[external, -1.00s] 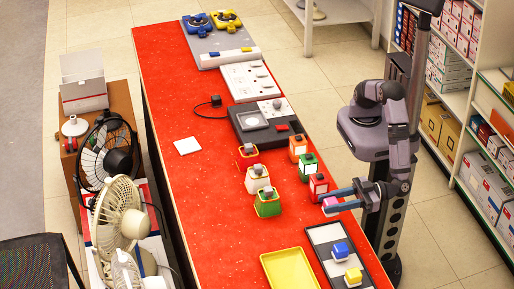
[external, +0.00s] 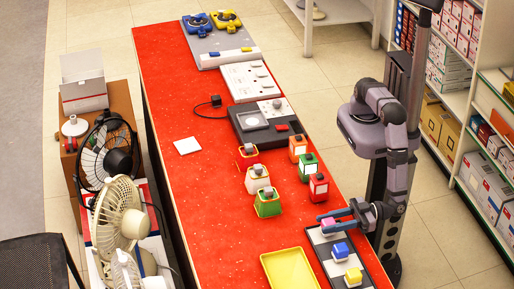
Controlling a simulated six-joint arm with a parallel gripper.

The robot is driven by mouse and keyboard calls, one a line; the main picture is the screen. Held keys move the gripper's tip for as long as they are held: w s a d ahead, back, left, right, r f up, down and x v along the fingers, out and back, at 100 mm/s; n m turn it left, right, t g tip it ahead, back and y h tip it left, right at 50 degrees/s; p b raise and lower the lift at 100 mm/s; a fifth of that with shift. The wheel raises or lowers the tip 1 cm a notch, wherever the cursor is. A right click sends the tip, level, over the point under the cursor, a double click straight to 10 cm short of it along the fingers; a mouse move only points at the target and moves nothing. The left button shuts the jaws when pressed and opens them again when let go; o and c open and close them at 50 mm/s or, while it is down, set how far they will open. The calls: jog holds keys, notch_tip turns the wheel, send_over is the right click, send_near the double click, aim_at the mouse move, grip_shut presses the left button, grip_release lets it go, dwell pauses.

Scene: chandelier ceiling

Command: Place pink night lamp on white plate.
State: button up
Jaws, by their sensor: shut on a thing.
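The pink night lamp (external: 328,224) is small and blocky, between the fingers of my gripper (external: 328,219) at the right edge of the red table. My gripper is shut on it. In the picture the lamp overlaps the far end of the dark tray; I cannot tell whether it touches the tray or hangs above it. The white plate (external: 187,146) is a flat, thin square lying bare on the table's left side, farther back and well apart from my gripper.
The dark tray (external: 360,262) holds a blue lamp (external: 341,250) and a yellow lamp (external: 354,276). A yellow tray (external: 290,268) lies beside it. Several coloured lantern-like items, including a green one (external: 267,206), stand mid-table. A dark appliance (external: 262,122) stands behind them. The table's left side is mostly clear.

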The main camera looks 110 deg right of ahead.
jog(key=shift+f, duration=0.25)
jog(key=shift+f+b, duration=0.15)
jog(key=shift+b, duration=0.15)
jog(key=o, duration=1.1)
jog(key=shift+c, duration=0.2)
jog(key=s+b, duration=0.2)
jog(key=s, duration=0.4)
jog(key=shift+o, duration=0.4)
jog(key=shift+s+d, duration=0.1)
jog(key=shift+s, duration=0.55)
